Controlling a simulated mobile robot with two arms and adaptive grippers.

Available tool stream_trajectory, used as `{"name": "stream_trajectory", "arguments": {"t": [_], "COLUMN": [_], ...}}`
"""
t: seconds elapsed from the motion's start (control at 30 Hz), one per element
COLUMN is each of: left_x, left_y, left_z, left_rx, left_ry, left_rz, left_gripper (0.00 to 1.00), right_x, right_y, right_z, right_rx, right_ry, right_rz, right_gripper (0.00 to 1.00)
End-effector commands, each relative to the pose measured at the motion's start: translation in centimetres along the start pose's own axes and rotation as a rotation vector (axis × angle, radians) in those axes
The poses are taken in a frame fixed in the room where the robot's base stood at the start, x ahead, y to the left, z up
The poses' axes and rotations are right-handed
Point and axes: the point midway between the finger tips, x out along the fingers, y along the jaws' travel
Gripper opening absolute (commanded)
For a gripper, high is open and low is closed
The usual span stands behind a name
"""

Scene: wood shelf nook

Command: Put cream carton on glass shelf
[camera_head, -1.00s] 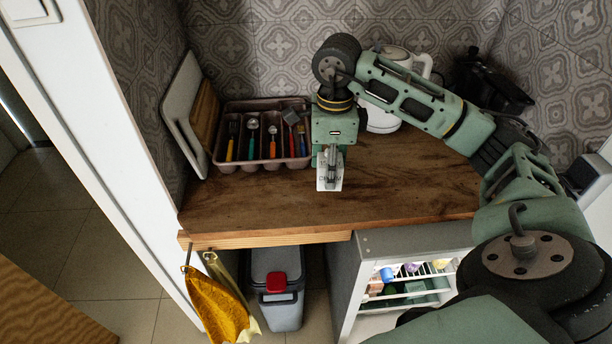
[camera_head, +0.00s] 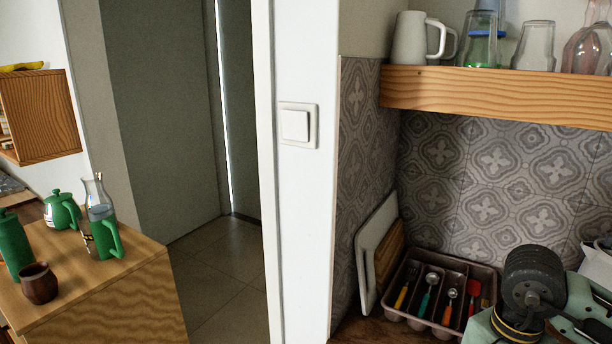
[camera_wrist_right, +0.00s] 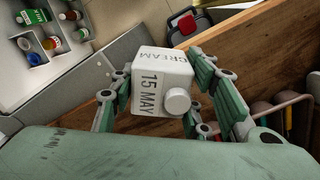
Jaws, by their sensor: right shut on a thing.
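The cream carton (camera_wrist_right: 158,80) is white, with "CREAM" and "15 MAY" printed on it and a round white cap. In the right wrist view it sits between the fingers of my right gripper (camera_wrist_right: 165,92), which is shut on it. A wooden wall shelf (camera_head: 500,97) at the upper right bears a white pitcher (camera_head: 412,38) and several glass vessels (camera_head: 533,45). My left gripper is in neither view.
A cutlery tray (camera_head: 487,277) and leaning boards (camera_head: 377,245) stand on the counter. At the left, a wooden cabinet (camera_head: 130,310) bears green pots, a glass carafe and a brown cup (camera_head: 39,283). The wrist view shows an open fridge (camera_wrist_right: 85,75) with items and a bin (camera_wrist_right: 190,22).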

Motion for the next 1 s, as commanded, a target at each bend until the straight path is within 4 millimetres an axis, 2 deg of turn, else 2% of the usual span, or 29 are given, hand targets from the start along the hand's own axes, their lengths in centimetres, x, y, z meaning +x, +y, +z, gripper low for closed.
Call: {"name": "stream_trajectory", "arguments": {"t": [0.03,0.2,0.3,0.43,0.63,1.0], "left_x": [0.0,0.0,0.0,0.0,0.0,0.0], "left_y": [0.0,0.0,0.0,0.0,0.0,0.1], "left_z": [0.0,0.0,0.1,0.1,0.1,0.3], "left_rx": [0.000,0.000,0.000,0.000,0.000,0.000], "left_ry": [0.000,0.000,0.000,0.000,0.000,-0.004], "left_rz": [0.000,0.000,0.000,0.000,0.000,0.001], "left_gripper": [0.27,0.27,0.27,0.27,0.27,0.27], "right_x": [0.2,1.1,1.5,1.8,2.0,2.1], "right_y": [-0.3,-0.6,-0.5,-0.3,-0.2,-0.1], "right_z": [1.4,5.3,7.1,8.8,9.8,9.8], "right_rx": [-0.138,-0.594,-0.819,-1.034,-1.180,-1.186], "right_ry": [0.000,0.003,0.006,0.010,0.013,0.011], "right_rz": [-0.003,-0.002,-0.001,0.000,0.004,0.003], "right_gripper": [0.11,0.11,0.11,0.11,0.11,0.11]}}
